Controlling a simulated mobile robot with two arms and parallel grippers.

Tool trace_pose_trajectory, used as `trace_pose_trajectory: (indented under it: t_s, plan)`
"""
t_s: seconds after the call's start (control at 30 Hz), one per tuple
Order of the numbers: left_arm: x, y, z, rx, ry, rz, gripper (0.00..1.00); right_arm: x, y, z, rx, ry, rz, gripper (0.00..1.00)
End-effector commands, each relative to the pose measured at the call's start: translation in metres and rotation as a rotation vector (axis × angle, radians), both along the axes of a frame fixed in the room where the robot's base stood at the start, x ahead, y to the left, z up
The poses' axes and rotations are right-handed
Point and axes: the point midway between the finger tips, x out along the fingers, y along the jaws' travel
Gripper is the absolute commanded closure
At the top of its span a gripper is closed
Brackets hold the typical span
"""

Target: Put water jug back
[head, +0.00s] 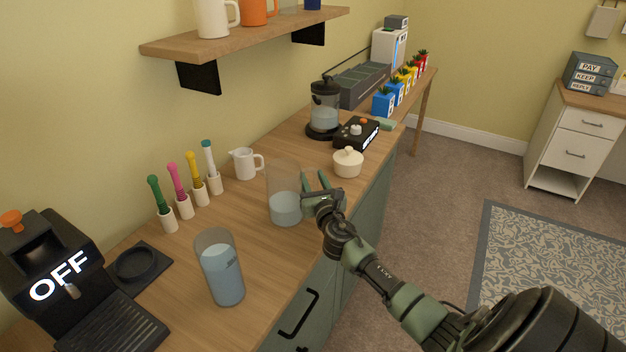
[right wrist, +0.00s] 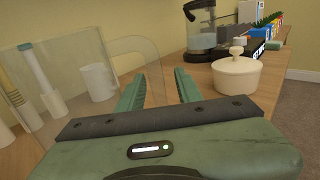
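A clear jug (head: 284,208) with some water in its lower part stands upright on the wooden counter. My right gripper (head: 317,182) is just right of the jug, at its handle side, with its fingers apart. In the right wrist view the jug's clear wall (right wrist: 50,75) fills the left, and its handle (right wrist: 150,62) reaches in between the two open fingers (right wrist: 157,88). I cannot tell whether the fingers touch it. A second clear container of water (head: 222,270) stands nearer the front. My left gripper is not in view.
A black machine marked OFF (head: 60,275) and a black round-ringed mat (head: 137,265) are at front left. A white pitcher (head: 244,164), lidded white pot (head: 348,163), lidded clear jar on a black base (head: 324,108) and black control box (head: 357,133) stand along the counter (head: 180,285). A shelf (head: 250,35) hangs above.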

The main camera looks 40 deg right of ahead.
Motion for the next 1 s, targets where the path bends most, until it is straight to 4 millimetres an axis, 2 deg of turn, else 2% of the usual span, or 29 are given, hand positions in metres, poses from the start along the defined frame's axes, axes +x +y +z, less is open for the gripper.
trace_pose_trajectory:
  t_s: [0.37, 0.47, 0.8, 1.0]
  plan:
    - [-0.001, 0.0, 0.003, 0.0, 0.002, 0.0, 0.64, -0.004, 0.002, 0.002, 0.0, 0.001, 0.001, 0.66]
    - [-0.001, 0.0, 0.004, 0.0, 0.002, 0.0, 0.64, -0.018, 0.008, 0.002, -0.001, 0.001, 0.003, 0.66]
    - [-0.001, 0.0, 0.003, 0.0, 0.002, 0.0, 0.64, -0.084, 0.037, 0.002, 0.0, 0.001, 0.002, 0.66]
    - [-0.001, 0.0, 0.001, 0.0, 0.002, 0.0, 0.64, -0.106, 0.046, 0.002, 0.001, 0.001, 0.001, 0.66]
